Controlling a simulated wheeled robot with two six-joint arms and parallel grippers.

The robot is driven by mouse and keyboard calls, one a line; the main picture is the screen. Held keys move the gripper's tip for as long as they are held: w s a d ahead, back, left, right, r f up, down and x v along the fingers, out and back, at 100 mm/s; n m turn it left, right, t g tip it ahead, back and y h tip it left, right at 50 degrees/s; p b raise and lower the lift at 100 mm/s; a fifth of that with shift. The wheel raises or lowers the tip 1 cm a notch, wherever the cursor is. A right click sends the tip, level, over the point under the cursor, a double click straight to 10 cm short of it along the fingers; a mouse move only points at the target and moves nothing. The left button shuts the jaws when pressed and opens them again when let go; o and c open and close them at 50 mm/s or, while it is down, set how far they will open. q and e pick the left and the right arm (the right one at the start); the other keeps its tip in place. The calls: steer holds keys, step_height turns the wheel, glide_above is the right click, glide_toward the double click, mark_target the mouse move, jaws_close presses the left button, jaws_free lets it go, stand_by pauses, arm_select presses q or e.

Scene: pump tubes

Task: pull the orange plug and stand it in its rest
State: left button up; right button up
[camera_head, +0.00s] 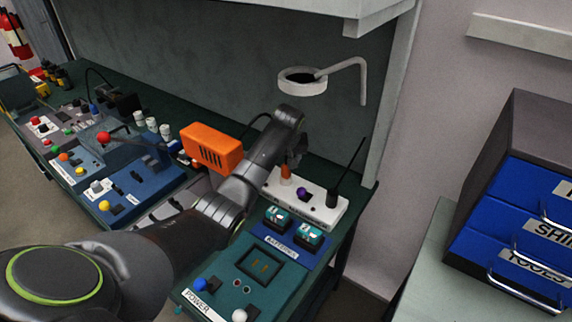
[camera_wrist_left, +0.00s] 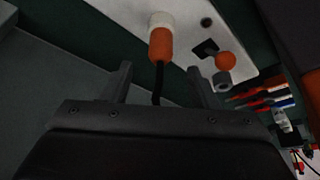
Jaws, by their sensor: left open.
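The orange plug (camera_head: 286,173) stands at the left end of a white panel (camera_head: 322,206). In the left wrist view the orange plug (camera_wrist_left: 160,45) has a white collar against the white panel and a black cable running toward me. My left gripper (camera_head: 292,157) is over the plug. Its two open fingers (camera_wrist_left: 158,85) are on either side of the cable line, apart from the plug's body. In the wrist view an orange ball-like part (camera_wrist_left: 226,61) with a grey end is right of the plug. I cannot identify the rest with certainty. My right gripper is not in view.
A purple knob (camera_head: 304,194) and a black plug (camera_head: 332,198) with an upright cable are on the same panel. An orange box (camera_head: 211,148) stands left of my forearm. A white ring on a bracket (camera_head: 302,85) overhangs behind. Battery blocks (camera_head: 309,235) sit in front.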

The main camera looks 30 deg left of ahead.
mark_target(286, 164)
arm_select(q)
steer(key=shift+x, duration=2.25)
steer(key=shift+s+f, duration=0.1)
steer(key=shift+s, duration=0.05)
jaws_close()
steer(key=shift+r+p, duration=0.45)
steer(key=shift+p, duration=0.1)
steer(key=shift+r+p, duration=0.25)
steer(key=shift+p, duration=0.1)
steer(key=shift+r+p, duration=2.1)
steer(key=shift+p, duration=0.2)
